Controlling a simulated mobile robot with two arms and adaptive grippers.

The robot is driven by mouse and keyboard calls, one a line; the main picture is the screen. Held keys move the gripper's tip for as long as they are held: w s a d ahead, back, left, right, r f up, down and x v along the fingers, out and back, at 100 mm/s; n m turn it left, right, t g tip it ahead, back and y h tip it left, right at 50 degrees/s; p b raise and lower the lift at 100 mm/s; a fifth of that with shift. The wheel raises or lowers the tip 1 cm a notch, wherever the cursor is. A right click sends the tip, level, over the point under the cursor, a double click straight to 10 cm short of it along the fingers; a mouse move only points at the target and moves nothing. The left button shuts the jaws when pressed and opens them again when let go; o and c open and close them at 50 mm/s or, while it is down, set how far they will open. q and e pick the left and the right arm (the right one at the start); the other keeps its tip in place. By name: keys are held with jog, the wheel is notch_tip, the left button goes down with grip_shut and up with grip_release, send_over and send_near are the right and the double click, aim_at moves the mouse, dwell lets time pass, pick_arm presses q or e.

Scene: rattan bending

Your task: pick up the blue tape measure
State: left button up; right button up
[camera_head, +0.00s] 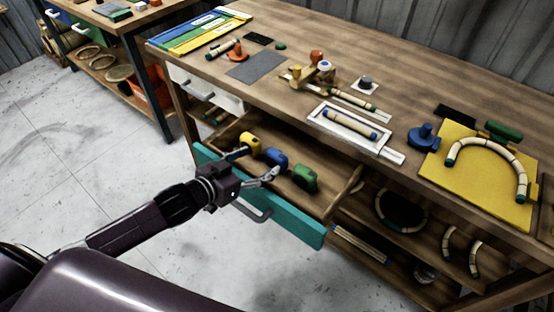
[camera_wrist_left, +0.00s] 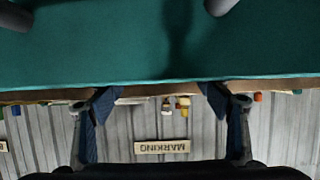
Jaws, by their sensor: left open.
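The blue tape measure (camera_head: 276,157) lies in an open drawer, between a yellow tape measure (camera_head: 251,142) and a green tape measure (camera_head: 305,178). My left gripper (camera_head: 256,165) is open at the teal drawer front (camera_head: 290,223), its fingers pointing into the drawer near the blue tape measure. I cannot tell whether they touch it. In the left wrist view the two fingers (camera_wrist_left: 160,95) stand wide apart with nothing seen between them. The teal front fills the top of that view, and the blue tape measure is not visible there. My right gripper is not in view.
The drawer's teal front with its grey handle (camera_head: 252,210) stands close below my left gripper. The workbench top (camera_head: 300,50) above holds a white tray (camera_head: 350,132), a yellow board (camera_head: 465,190) and small tools. Clear floor (camera_head: 120,140) lies left of the drawer.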

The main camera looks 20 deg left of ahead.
aim_at(277, 152)
pick_arm(q)
jog(key=shift+d+x, duration=0.2)
jog(key=shift+x, duration=1.2)
jog(key=shift+d+x, duration=0.15)
jog(key=shift+x, duration=1.25)
jog(key=shift+s+r, duration=0.1)
jog(key=shift+r, duration=0.05)
jog(key=c, duration=1.3)
jog(key=shift+c, duration=0.8)
jog(key=shift+r+p, duration=0.15)
jog(key=shift+p, duration=0.15)
